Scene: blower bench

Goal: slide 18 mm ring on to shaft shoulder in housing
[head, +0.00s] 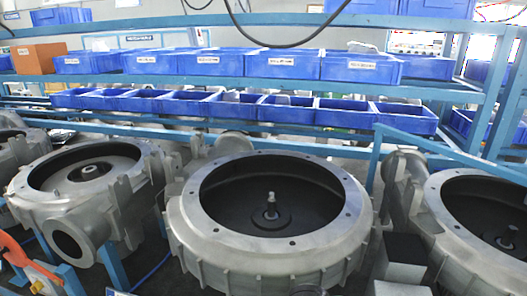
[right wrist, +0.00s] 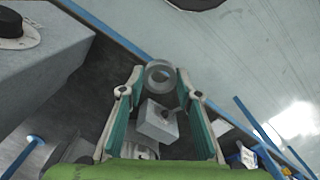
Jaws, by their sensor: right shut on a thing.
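The round grey metal housing (head: 345,205) stands open-side up in the middle of the head view. Its dark bowl has an upright shaft (head: 271,199) at the centre, with a bare pale tip and a wider dark base around it. In the right wrist view my right gripper (right wrist: 160,77) is shut on a small grey ring (right wrist: 160,87), held between the green-padded fingertips with its hole showing. The shaft is not seen in that view. Neither gripper can be made out in the head view, and my left gripper is not seen.
Similar housings stand at left (head: 135,165) and right (head: 437,215). Blue bins (head: 290,65) fill the rack behind. In the right wrist view a small grey block (right wrist: 157,122) shows beyond the fingers.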

